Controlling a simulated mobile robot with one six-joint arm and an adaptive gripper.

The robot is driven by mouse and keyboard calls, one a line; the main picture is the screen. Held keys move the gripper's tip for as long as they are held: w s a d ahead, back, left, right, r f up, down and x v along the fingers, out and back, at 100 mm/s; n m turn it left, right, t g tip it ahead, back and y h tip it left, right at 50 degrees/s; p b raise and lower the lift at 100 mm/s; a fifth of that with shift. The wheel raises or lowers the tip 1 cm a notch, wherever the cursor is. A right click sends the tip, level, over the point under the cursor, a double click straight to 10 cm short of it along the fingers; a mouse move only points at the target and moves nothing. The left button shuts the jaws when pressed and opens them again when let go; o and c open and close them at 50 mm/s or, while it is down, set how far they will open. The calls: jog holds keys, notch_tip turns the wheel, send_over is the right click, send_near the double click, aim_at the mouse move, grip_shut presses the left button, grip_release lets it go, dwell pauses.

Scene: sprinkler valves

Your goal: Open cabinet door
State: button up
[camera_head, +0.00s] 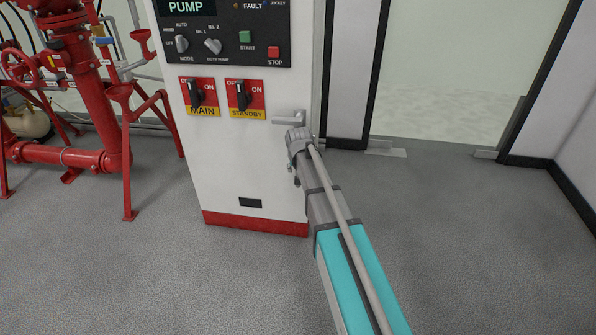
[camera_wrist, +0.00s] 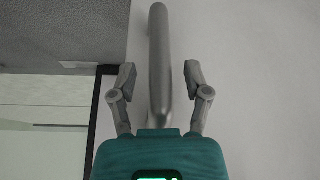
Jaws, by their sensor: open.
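The white cabinet (camera_head: 262,165) stands upright, with a grey lever handle (camera_head: 286,121) at the right side of its front. Its door looks shut. My gripper (camera_head: 297,133) is at the handle in the head view, and my own arm hides part of that area. In the wrist view, the handle (camera_wrist: 158,60) is a grey bar running between the two open fingers of my gripper (camera_wrist: 160,85). There is a gap on each side of the bar, and neither finger visibly touches it. The cabinet face (camera_wrist: 245,60) fills the right of the wrist view.
Two rotary switches, MAIN (camera_head: 198,97) and STANDBY (camera_head: 246,98), sit left of the handle below a black control panel (camera_head: 225,35). Red pipes and valves (camera_head: 95,90) stand on the left. A doorway (camera_head: 450,80) is at right. The grey floor (camera_head: 480,240) is clear.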

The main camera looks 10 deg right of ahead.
grip_shut()
dwell(0.3)
jog(key=shift+s, duration=0.1)
